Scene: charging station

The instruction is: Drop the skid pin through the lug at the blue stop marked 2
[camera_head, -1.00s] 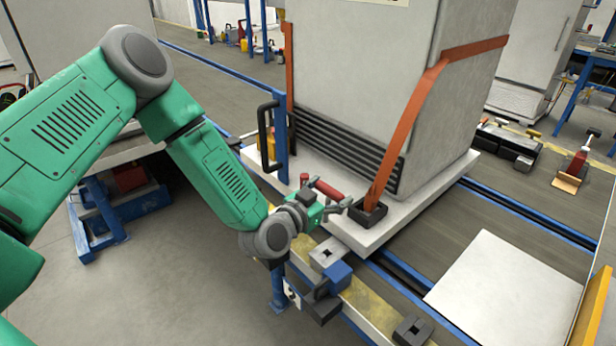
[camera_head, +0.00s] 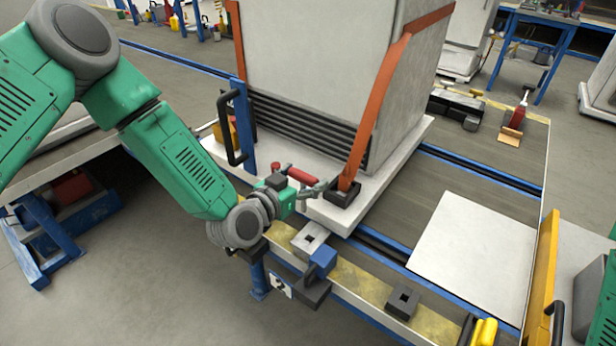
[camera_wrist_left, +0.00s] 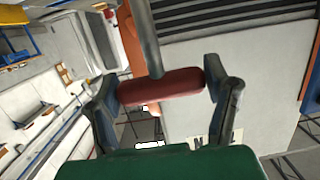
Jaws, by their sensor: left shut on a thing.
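The skid pin (camera_wrist_left: 160,87) has a red crosswise handle and a grey shaft. In the left wrist view its handle lies between both fingers of my left gripper (camera_wrist_left: 166,95), and the shaft runs to the top edge. In the head view my left gripper (camera_head: 312,187) holds the red handle beside the white skid (camera_head: 385,200). The blue stop (camera_head: 322,262) stands on the yellow-edged rail below the gripper. A grey lug block with a square hole (camera_head: 310,238) sits just behind it, apart from the pin. The stop's number is not legible. My right gripper is out of view.
A tall grey cabinet (camera_head: 310,70) with orange straps stands on the skid, close to my gripper. A strap foot (camera_head: 342,193) is right of the fingers. A dark holed block (camera_head: 403,300) sits further along the rail. A white plate (camera_head: 475,255) lies at right.

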